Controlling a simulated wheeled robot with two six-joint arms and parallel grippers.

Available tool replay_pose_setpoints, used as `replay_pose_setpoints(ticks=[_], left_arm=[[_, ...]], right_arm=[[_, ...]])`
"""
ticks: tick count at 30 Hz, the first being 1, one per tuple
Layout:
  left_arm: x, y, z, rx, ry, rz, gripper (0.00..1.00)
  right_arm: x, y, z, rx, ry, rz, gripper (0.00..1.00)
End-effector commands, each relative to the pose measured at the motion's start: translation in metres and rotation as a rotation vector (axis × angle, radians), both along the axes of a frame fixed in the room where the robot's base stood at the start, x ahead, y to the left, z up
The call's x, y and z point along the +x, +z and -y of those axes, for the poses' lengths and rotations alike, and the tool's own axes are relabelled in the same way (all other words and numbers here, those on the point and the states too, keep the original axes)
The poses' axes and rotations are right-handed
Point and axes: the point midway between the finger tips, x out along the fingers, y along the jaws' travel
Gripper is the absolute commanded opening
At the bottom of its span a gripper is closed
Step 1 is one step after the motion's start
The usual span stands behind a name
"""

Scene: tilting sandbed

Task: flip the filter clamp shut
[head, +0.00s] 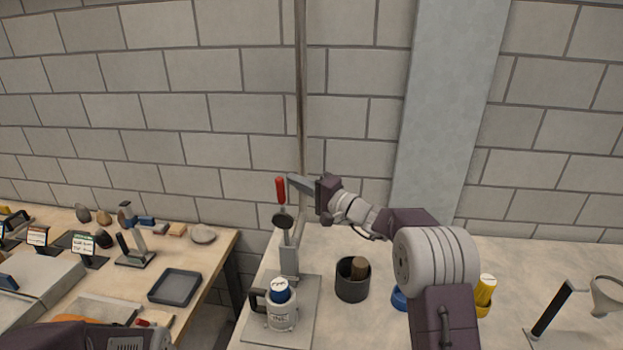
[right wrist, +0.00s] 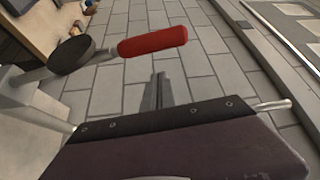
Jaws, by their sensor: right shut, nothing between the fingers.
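The filter clamp's red handle (head: 281,190) stands upright above a round dark pad (head: 283,220) on a grey post (head: 290,262). In the right wrist view the red handle (right wrist: 152,42) and dark pad (right wrist: 72,54) cross the upper left. My right gripper (head: 291,180) is shut and empty, its tips just right of the handle's upper part. In the right wrist view the closed fingers (right wrist: 159,90) end close to the handle; I cannot tell whether they touch it. Only part of my left arm shows at the lower left; its fingers are out of view.
A pale mug (head: 282,316) with a blue lid stands on the clamp's base plate (head: 306,318). A dark cup (head: 352,285) holding a brown piece stands right of it. A yellow object (head: 485,291) and a lamp-like stand (head: 553,308) are farther right. A second table with a grey tray (head: 175,287) is left.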

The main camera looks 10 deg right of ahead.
Motion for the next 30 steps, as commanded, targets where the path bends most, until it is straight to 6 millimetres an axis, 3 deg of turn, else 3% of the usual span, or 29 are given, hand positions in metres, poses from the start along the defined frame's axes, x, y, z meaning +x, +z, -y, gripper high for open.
replay_pose_setpoints(ticks=[6, 20, 26, 30], left_arm=[[0.0, 0.007, 0.0, 0.0, 0.0, -0.001, 0.46], [0.0, 0.005, 0.0, 0.0, 0.0, -0.001, 0.46], [0.0, -0.023, 0.0, 0.0, 0.0, -0.001, 0.46], [0.0, -0.064, 0.0, 0.0, 0.0, -0.001, 0.46]], right_arm=[[-0.024, -0.003, -0.012, 0.001, -0.001, -0.001, 0.0], [-0.028, -0.007, -0.013, 0.0, -0.002, 0.003, 0.0], [-0.032, -0.015, -0.015, -0.011, -0.002, 0.037, 0.0], [-0.04, -0.024, -0.017, -0.029, -0.003, 0.095, 0.0]])
